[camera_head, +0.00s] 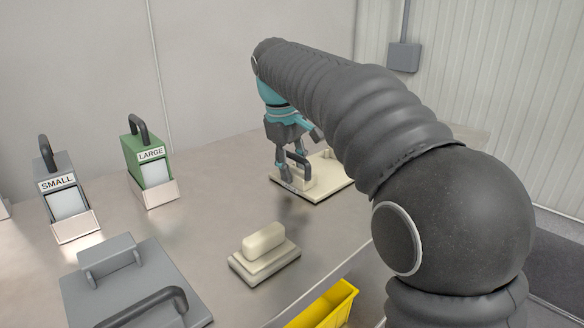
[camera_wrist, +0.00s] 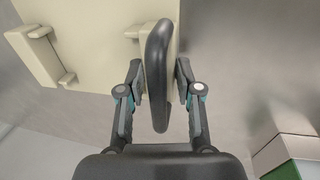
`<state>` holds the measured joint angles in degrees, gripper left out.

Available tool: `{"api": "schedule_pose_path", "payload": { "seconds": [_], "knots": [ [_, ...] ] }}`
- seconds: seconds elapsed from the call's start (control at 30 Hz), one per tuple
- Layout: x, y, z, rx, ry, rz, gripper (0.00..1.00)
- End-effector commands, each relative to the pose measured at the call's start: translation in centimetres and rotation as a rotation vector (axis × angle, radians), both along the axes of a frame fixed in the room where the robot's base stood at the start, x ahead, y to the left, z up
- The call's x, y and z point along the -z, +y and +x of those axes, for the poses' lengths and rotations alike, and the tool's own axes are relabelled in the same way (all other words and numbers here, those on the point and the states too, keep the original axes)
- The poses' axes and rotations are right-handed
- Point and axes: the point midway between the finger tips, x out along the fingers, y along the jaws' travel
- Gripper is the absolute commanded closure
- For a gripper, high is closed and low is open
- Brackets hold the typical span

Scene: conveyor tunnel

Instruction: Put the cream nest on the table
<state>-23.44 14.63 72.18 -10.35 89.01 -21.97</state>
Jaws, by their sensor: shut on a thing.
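The cream nest (camera_head: 335,172) is a flat cream plate with a raised block and a black handle, at the back middle of the metal table (camera_head: 215,215) in the head view. My gripper (camera_head: 291,164) is shut on its black handle (camera_wrist: 157,75). In the wrist view the handle stands between my two fingers (camera_wrist: 160,70), and the cream plate (camera_wrist: 90,40) shows behind it at upper left. My arm hides part of the nest's right side in the head view. I cannot tell whether the plate touches the table or hangs just above it.
A grey nest (camera_head: 155,270) with a black handle lies front left. A cream block (camera_head: 263,242) sits on a small base in the middle. A grey SMALL box (camera_head: 58,187) and a green LARGE box (camera_head: 146,160) stand at left. A yellow bin (camera_head: 328,306) is at the front edge.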

Motion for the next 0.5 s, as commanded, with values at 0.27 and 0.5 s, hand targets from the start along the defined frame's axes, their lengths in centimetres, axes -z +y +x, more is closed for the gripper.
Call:
{"api": "schedule_pose_path", "payload": {
  "seconds": [0.27, 0.5],
  "knots": [
    [0.19, -0.01, -0.01, 0.000, 0.000, 0.000, 0.51],
    [0.19, -0.01, -0.01, 0.000, 0.000, 0.000, 0.41]
  ]
}}
